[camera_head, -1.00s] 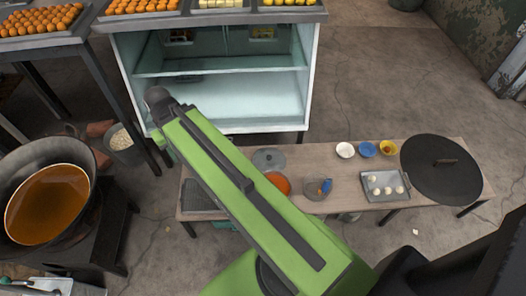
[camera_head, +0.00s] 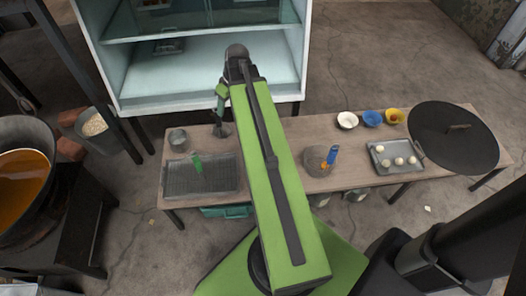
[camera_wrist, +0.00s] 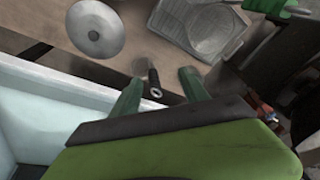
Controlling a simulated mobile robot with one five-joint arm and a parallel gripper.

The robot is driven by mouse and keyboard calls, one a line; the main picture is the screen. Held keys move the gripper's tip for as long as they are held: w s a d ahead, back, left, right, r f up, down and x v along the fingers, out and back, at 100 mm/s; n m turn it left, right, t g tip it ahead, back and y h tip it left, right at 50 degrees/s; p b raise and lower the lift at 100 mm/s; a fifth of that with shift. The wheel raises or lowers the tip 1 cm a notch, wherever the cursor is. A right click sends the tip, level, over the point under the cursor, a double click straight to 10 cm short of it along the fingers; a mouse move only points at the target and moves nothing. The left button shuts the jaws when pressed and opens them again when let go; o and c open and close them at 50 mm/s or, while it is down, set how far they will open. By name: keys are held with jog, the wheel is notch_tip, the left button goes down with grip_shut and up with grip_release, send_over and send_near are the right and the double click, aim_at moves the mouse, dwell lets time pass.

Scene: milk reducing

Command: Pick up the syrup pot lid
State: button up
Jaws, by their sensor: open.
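The syrup pot lid (camera_wrist: 95,27), a round grey metal disc with a small centre knob, lies on the bench at the upper left of the wrist view. In the head view it is hidden behind my arm. My gripper (camera_wrist: 160,94) is open and empty, with green fingers spread. It also shows in the head view (camera_head: 221,92), pointing down by the bench's back edge. The lid is up and left of the fingers in the wrist view, clear of them. A dark upright handle (camera_wrist: 153,78) appears between the fingers.
On the bench stand a metal pot (camera_head: 179,140), a wire rack (camera_head: 176,181), a grey bowl (camera_head: 314,165), several small bowls, a dough tray (camera_head: 382,166) and a big black lid (camera_head: 455,150). The white cabinet (camera_head: 200,86) is close behind the bench.

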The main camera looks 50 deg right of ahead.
jog(key=s+d+f+t+b, duration=0.1)
jog(key=s+d+f+b, duration=0.4)
jog(key=d, duration=0.4)
jog(key=s+d+f+t+b, duration=0.1)
jog(key=s+d+f+b, duration=0.25)
jog(key=d+f, duration=0.4)
jog(key=shift+h, duration=0.4)
jog(key=b+x, duration=0.3)
jog(key=d+b+x, duration=0.1)
jog(key=b+x, duration=0.6)
jog(key=shift+w+d+f+b, duration=0.1)
jog(key=shift+d+f+b, duration=0.2)
jog(key=shift+b, duration=0.1)
jog(key=shift+w+f+b, duration=0.2)
jog(key=shift+f+b, duration=0.05)
jog(key=shift+b, duration=0.05)
jog(key=shift+r, duration=0.1)
jog(key=b+x, duration=0.5)
jog(key=shift+s+a+f, duration=0.25)
jog(key=shift+s+f, duration=0.05)
jog(key=shift+r, duration=0.2)
grip_shut()
